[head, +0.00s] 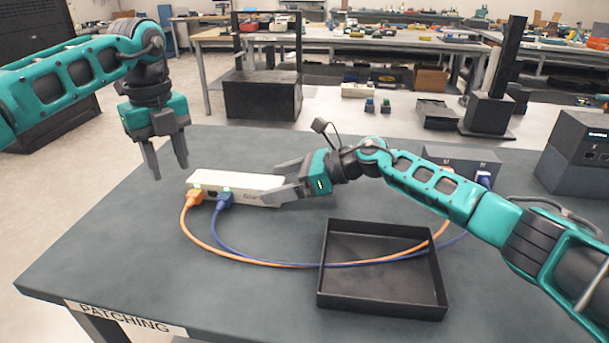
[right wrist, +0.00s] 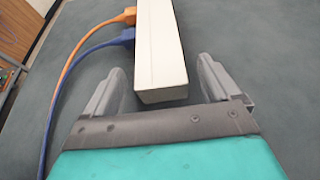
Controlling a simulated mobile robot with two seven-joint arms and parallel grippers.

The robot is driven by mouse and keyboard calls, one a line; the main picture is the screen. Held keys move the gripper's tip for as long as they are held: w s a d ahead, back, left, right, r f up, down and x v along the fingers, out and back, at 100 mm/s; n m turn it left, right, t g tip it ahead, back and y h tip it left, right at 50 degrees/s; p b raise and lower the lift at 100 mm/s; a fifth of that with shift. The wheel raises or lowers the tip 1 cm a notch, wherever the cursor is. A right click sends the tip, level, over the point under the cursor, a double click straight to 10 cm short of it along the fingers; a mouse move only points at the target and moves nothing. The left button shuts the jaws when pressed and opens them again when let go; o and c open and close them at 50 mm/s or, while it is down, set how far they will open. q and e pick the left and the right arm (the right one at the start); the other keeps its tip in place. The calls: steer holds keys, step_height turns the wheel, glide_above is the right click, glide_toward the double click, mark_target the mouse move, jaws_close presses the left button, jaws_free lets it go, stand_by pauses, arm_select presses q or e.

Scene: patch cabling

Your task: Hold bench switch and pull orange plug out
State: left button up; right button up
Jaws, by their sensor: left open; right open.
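The bench switch (head: 240,186) is a long white box lying on the dark table. The orange plug (head: 192,198) and a blue plug (head: 224,199) sit in its front face near the left end. The switch (right wrist: 160,50) also shows in the right wrist view, with the orange plug (right wrist: 129,15) at its far end. My right gripper (head: 283,179) is open at the switch's right end, its fingers on either side of it with gaps. My left gripper (head: 168,170) is open and empty above the table, left of the switch and above the orange plug.
Orange and blue cables (head: 290,264) curve across the table and over a black open tray (head: 335,301) to a dark box (head: 461,161) at the right. A "PATCHING" label marks the table's front edge. The table's left front is clear.

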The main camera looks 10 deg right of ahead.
mark_target(237, 187)
steer(key=shift+x, duration=1.25)
steer(key=shift+c, duration=0.2)
steer(key=c, duration=1.2)
